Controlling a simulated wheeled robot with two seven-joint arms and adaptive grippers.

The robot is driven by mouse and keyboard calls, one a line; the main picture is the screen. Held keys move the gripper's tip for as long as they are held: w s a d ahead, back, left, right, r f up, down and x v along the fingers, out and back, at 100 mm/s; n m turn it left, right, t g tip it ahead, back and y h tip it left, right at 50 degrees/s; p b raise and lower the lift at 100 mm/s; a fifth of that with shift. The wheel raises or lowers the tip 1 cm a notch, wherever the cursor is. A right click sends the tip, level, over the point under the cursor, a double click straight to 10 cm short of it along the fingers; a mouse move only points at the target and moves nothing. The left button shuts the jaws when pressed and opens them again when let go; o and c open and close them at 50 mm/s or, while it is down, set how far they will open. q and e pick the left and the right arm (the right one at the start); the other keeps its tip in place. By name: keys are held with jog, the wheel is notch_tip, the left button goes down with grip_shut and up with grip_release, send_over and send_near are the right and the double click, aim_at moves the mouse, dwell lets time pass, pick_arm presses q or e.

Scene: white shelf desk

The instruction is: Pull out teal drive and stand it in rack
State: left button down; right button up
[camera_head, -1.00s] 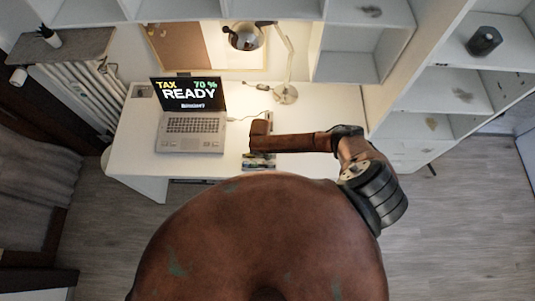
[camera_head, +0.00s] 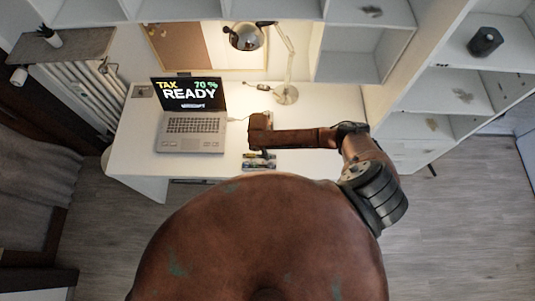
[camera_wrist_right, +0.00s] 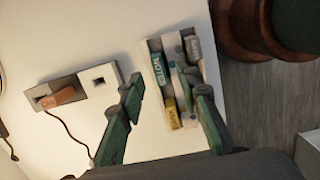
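In the right wrist view a teal drive (camera_wrist_right: 158,72) with white lettering is in the pale rack (camera_wrist_right: 216,92), at its left side. A grey drive (camera_wrist_right: 193,48) and a yellow-ended one (camera_wrist_right: 171,112) are also in the rack. In the head view the right gripper's fingers are hidden under the wrist, just behind the rack (camera_head: 259,168). My left gripper is not in view.
Left of the rack, a grey dock (camera_wrist_right: 75,88) holds an orange-brown drive (camera_wrist_right: 64,95) and shows an empty square socket (camera_wrist_right: 98,80); a dark cable runs from it. A laptop (camera_head: 190,130) and a lamp (camera_head: 286,94) stand on the desk (camera_head: 325,105). The desk's right side is clear.

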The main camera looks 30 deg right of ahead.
notch_tip(320, 180, up, 7)
jog(key=shift+w+a+r, duration=0.2)
jog(key=shift+a, duration=0.25)
dwell(0.4)
